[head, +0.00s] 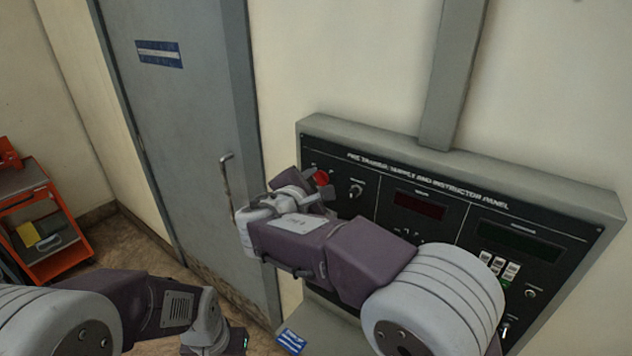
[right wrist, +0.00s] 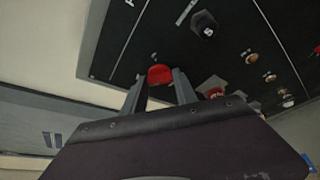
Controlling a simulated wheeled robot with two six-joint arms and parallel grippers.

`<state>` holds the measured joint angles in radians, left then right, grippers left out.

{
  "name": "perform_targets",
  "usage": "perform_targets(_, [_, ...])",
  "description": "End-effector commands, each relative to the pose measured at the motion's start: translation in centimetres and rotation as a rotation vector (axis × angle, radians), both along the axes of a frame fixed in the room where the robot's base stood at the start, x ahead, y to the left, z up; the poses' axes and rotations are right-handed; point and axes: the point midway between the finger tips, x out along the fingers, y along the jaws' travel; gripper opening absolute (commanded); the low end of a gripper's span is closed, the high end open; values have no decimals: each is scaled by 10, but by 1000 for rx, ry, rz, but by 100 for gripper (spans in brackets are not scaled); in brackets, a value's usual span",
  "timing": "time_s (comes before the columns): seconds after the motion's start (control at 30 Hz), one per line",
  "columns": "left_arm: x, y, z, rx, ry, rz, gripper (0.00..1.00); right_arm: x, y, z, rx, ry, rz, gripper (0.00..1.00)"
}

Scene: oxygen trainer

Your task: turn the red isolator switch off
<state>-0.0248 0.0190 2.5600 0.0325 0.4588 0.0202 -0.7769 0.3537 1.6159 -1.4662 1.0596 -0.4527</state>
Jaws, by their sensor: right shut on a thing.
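The red isolator switch (head: 321,178) is a small red knob at the upper left of the black panel (head: 455,225) on the wall. My right gripper (head: 315,188) is at the panel and shut on this knob. In the right wrist view the red knob (right wrist: 160,74) shows between the two fingertips of my right gripper (right wrist: 160,84). The fingers partly hide the knob, and its turn position cannot be read. My left arm reaches in at the bottom left; its gripper (head: 236,341) is partly seen low in the picture, and its jaws are not clear.
A black knob (head: 356,190) sits just right of the red switch. The panel also has a dark red display (head: 419,205) and white keys (head: 498,265). A grey door with a handle (head: 227,185) is to the left. An orange cart (head: 45,225) stands far left.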

Motion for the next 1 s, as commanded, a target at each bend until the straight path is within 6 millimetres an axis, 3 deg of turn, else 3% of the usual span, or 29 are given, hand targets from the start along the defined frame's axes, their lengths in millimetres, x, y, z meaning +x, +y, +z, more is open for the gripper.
perform_targets(0.1, [0, 0, -1, 0, 0, 0, 0, -1, 1, -4, -1, 9, 1, 0])
perform_targets(0.13, [0, 0, 0, 0, 0, 0, 0, -1, 0, -4, -1, 9, 1, 43])
perform_targets(0.2, [0, 0, -1, 0, 0, 0, 0, -1, 0, -4, -1, 8, 0, 56])
perform_targets(0.53, [0, 0, -3, 0, 0, 0, 0, -4, 2, -1, 1, 2, 1, 56])
perform_targets(0.8, [0, 0, -22, 0, 0, 0, 0, -55, 22, 12, 3, 0, 5, 56])
perform_targets(1.0, [0, 0, -26, 0, 0, 0, 0, -80, 30, 21, 1, 3, 3, 56])
